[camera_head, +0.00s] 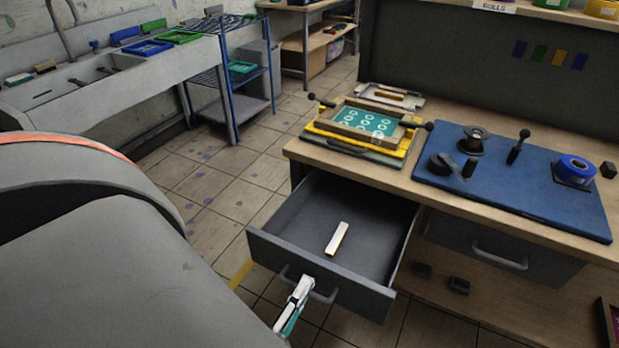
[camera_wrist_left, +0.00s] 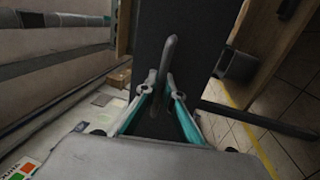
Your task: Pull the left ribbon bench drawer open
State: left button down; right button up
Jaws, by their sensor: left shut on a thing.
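The left ribbon bench drawer (camera_head: 275,255) is pulled well out from under the wooden bench top (camera_head: 450,205). Its inside shows, with one pale block (camera_head: 337,238) lying on the drawer floor. My left gripper (camera_head: 298,296) is at the drawer's front, shut on its bar handle (camera_head: 323,296). In the left wrist view, the fingers of my left gripper (camera_wrist_left: 162,92) close around the grey handle (camera_wrist_left: 166,55) against the dark drawer front (camera_wrist_left: 190,40). My right gripper is in neither view.
A second drawer (camera_head: 500,250) to the right is closed. On the bench are a yellow-framed printing screen (camera_head: 365,125) and a blue mat (camera_head: 520,185) with a blue roll (camera_head: 575,168). A sink counter (camera_head: 90,85) and blue rack (camera_head: 235,90) stand at the back left. Tiled floor (camera_head: 225,160) is clear between.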

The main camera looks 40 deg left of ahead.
pick_arm(q)
jog(key=shift+s, duration=0.15)
jog(key=c, duration=2.2)
grip_release()
jog(key=v, duration=1.2)
